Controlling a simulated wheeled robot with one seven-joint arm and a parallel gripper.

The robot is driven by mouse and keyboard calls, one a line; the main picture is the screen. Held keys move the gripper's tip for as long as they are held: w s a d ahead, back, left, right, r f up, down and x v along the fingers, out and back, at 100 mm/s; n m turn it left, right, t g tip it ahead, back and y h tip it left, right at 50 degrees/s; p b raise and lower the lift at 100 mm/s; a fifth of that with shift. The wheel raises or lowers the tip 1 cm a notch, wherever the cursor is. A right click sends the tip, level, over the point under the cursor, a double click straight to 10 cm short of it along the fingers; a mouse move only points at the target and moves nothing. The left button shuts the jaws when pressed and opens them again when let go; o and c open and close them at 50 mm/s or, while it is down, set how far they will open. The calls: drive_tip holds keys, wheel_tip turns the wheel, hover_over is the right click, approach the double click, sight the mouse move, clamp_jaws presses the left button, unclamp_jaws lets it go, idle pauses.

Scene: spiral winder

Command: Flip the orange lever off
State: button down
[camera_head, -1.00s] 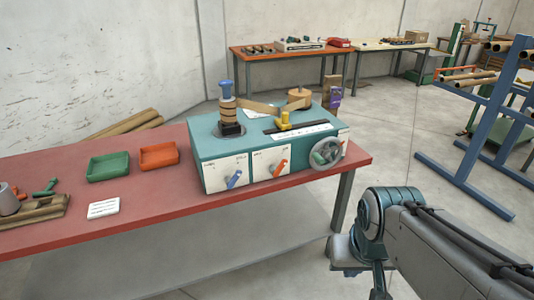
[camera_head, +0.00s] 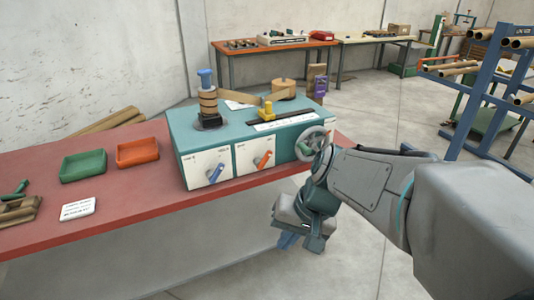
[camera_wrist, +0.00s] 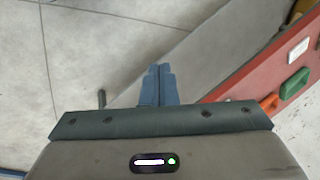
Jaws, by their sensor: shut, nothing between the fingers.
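The orange lever (camera_head: 263,159) is on a white panel on the front of the teal winder box (camera_head: 235,133). It slants, with its upper end to the right. A blue lever (camera_head: 215,173) on the panel to its left slants the same way. My gripper (camera_head: 288,241) hangs below and to the right of the levers, in front of the table edge and apart from the box. In the wrist view its blue fingers (camera_wrist: 158,84) are together and empty, pointing over the floor. The levers cannot be made out in the wrist view.
The handwheel (camera_head: 312,144) is at the box's right end, close behind my arm. The red table (camera_head: 130,207) holds a green tray (camera_head: 83,166), an orange tray (camera_head: 137,152) and a white card (camera_head: 77,209). A blue rack (camera_head: 470,115) stands at right. Open floor lies in front.

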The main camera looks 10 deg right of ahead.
drive_tip(key=w+a+f+m+t+y+b, duration=0.1)
drive_tip(key=w+a+f+m+y+b, duration=0.15)
drive_tip(key=w, duration=0.25)
drive_tip(key=w+a+f+m+y+b, duration=0.1)
drive_tip(key=w+f+y+b, duration=0.2)
drive_tip(key=w, duration=0.2)
drive_tip(key=m+t+y+b, duration=0.3)
drive_tip(key=m+t+b, duration=0.4)
drive_tip(key=m+t, duration=0.15)
approach(265, 160)
drive_tip(key=s+a+f, duration=0.2)
drive_tip(key=s+a, duration=0.2)
drive_tip(key=s, duration=0.4)
drive_tip(key=w+d+f+m+t+h+b, duration=0.2)
drive_tip(key=w+d+t, duration=0.4)
drive_tip(key=d, duration=0.3)
drive_tip(key=f+m+b, duration=0.1)
drive_tip(key=m, duration=0.1)
drive_tip(key=shift+w+f+m+h, duration=0.25)
drive_tip(key=shift+w+m+h, duration=0.05)
drive_tip(key=shift+h, duration=0.05)
drive_tip(key=w+a+r, duration=0.3)
drive_tip(key=w+a, duration=0.4)
drive_tip(key=a, duration=0.1)
drive_tip(key=shift+w+r, duration=0.3)
drive_tip(key=shift+r, duration=0.05)
